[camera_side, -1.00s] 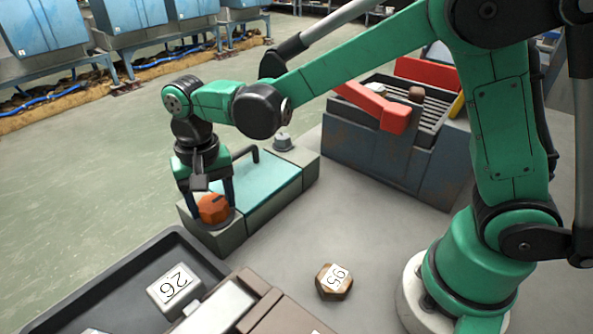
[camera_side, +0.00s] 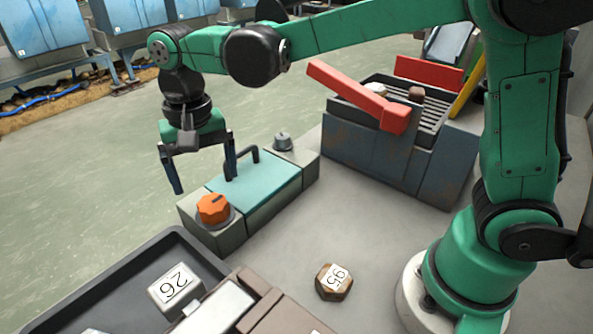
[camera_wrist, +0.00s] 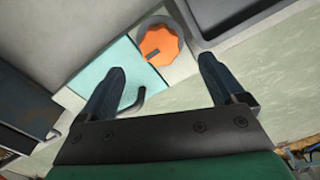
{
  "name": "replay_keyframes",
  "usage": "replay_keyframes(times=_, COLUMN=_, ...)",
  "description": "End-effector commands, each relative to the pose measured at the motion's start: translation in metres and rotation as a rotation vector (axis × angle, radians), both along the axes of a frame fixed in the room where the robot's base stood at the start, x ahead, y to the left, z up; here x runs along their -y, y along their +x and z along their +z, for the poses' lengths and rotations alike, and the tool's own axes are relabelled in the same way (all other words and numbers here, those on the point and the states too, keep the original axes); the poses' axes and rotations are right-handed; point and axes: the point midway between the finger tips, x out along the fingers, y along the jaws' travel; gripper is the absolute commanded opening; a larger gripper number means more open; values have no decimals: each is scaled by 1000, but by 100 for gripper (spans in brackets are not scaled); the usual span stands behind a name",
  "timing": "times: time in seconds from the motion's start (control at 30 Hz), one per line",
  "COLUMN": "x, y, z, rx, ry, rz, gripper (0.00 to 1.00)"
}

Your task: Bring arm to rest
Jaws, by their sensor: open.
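My gripper (camera_side: 203,180) is open and empty. It hangs above and behind the orange knob (camera_side: 212,208), apart from it. The knob sits on the near end of a grey box with a teal lid (camera_side: 262,190) and a black handle (camera_side: 243,163). In the wrist view my gripper (camera_wrist: 165,84) has its two dark fingers spread wide. The orange knob (camera_wrist: 160,45) shows beyond and between them, with a dark mark on its edge. The teal lid (camera_wrist: 95,70) lies to its left there.
A dark blue-grey unit (camera_side: 385,160) with a red lever (camera_side: 350,92) and a slatted top stands at the back right. A hexagonal block marked 95 (camera_side: 333,282) lies on the grey table. A dark tray (camera_side: 165,250) holds a block marked 26 (camera_side: 175,288).

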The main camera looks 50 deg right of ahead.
Motion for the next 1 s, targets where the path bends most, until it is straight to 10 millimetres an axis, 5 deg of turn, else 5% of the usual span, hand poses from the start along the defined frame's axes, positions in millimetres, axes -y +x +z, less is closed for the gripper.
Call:
replay_keyframes(times=0.37, x=9, y=-4, z=5, rx=33, ry=11, rz=20, gripper=89)
replay_keyframes(times=0.67, x=72, y=-41, z=25, rx=308, ry=21, rz=193, gripper=89)
replay_keyframes(times=1.0, x=117, y=-81, z=11, rx=577, ry=-100, rz=368, gripper=89)
